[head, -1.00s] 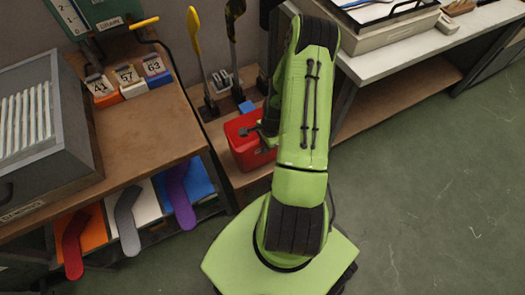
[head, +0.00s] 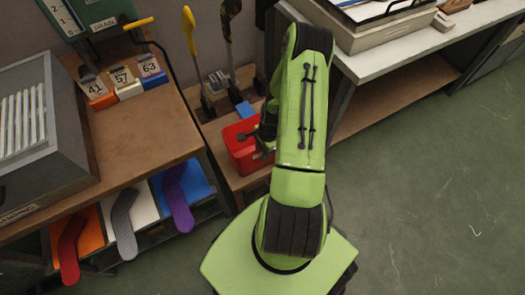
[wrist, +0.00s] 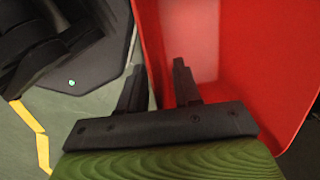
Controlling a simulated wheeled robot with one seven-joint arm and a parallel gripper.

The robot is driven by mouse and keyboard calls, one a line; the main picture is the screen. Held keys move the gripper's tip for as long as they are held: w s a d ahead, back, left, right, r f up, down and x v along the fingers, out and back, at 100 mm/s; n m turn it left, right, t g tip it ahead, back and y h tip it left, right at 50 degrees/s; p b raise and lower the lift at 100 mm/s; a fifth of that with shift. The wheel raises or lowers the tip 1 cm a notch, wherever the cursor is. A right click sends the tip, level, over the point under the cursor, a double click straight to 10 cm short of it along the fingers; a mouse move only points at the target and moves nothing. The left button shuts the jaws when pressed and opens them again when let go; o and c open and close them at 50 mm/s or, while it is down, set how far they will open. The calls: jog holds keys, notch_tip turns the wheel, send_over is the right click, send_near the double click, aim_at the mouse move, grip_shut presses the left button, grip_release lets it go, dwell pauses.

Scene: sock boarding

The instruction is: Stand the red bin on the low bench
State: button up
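The red bin (head: 238,154) stands upright on the low bench (head: 222,172), near its front, between the workbench on the left and the white table on the right. My gripper (wrist: 159,66) is at the bin's rim. In the wrist view the bin (wrist: 255,70) fills the right side. One finger is outside its wall and the other inside, with a gap between them, so the gripper looks open around the wall. In the head view my arm hides the bin's right side and most of the gripper.
Yellow-handled (head: 190,40) and dark-handled tools stand behind the bin, with a blue block (head: 244,109) nearby. The workbench (head: 150,135) at left carries a grey box and numbered blocks. Green floor at right is clear.

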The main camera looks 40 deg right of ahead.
jog(key=r+p, duration=0.1)
jog(key=r, duration=0.3)
jog(key=d+r+p, duration=0.1)
jog(key=r, duration=0.3)
jog(key=r+p, duration=0.2)
jog(key=r, duration=0.2)
jog(key=shift+s+d+r, duration=0.1)
jog(key=shift+s+d, duration=0.1)
jog(key=shift+s, duration=0.2)
jog(key=w+a+r+n+h, duration=0.1)
jog(key=a+r+n, duration=0.15)
jog(key=r, duration=0.25)
jog(key=w+a+r+n+t, duration=0.1)
jog(key=a+r+n, duration=0.15)
jog(key=r, duration=0.35)
jog(key=w+a+r+n+h, duration=0.1)
jog(key=a+r+n, duration=0.15)
jog(key=r, duration=0.25)
jog(key=s+a+r+n+t, duration=0.3)
jog(key=s+a+r+n, duration=0.9)
jog(key=r, duration=0.3)
jog(key=shift+s+a+r+n+t, duration=0.15)
jog(key=shift+s+a+n+t, duration=0.2)
jog(key=shift+a+n, duration=0.55)
